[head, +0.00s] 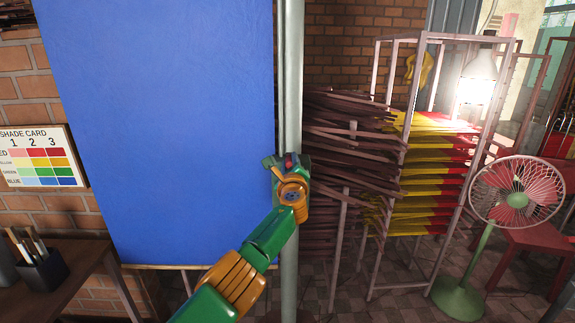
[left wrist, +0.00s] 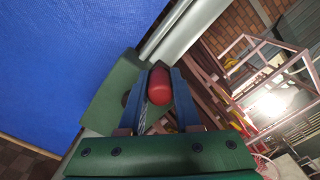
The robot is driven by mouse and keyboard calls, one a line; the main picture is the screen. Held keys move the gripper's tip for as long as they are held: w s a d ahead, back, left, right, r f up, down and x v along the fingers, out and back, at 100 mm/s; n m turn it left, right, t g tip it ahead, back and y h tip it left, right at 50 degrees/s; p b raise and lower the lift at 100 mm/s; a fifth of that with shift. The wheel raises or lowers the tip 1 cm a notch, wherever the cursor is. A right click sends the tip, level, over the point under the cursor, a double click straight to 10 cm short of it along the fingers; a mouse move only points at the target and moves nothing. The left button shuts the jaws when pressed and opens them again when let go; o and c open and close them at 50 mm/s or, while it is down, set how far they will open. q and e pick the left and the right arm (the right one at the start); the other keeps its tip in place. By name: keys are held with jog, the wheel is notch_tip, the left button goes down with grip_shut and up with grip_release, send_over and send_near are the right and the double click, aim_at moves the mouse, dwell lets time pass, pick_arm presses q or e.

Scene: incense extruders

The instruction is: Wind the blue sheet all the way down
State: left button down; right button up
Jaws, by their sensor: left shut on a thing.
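The blue sheet (head: 165,130) hangs flat at the left of the head view and runs out of the top of the picture. A thin pale bar (head: 195,266) runs along its bottom edge, low and near the floor. It also fills the upper left of the left wrist view (left wrist: 60,55). A grey upright pole (head: 290,90) stands beside its right edge. My left gripper (head: 289,167) is at a green box on this pole. In the left wrist view its fingers (left wrist: 160,98) are shut on a red knob (left wrist: 159,85) in front of the green box (left wrist: 108,92).
A rack of dark, yellow and red stick bundles (head: 430,185) stands right of the pole. A pink fan (head: 517,192) and a lit lamp (head: 476,85) are further right. A dark table (head: 85,275) with a pen cup (head: 42,270) stands at lower left. A shade card (head: 42,158) hangs on the brick wall.

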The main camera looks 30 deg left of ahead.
pick_arm(q)
jog(key=shift+f, duration=0.1)
dwell(0.3)
jog(key=c, duration=0.6)
grip_release()
jog(key=shift+d, duration=0.2)
jog(key=s+d+p, duration=0.1)
jog(key=p, duration=0.3)
jog(key=shift+s+r, duration=0.1)
jog(key=shift+r, duration=0.3)
jog(key=shift+f+p+v, duration=0.2)
jog(key=shift+p+v, duration=0.2)
jog(key=shift+v, duration=1)
jog(key=shift+f+p+v, duration=0.2)
jog(key=shift+p+v, duration=0.15)
jog(key=shift+v, duration=1)
jog(key=shift+a, duration=0.1)
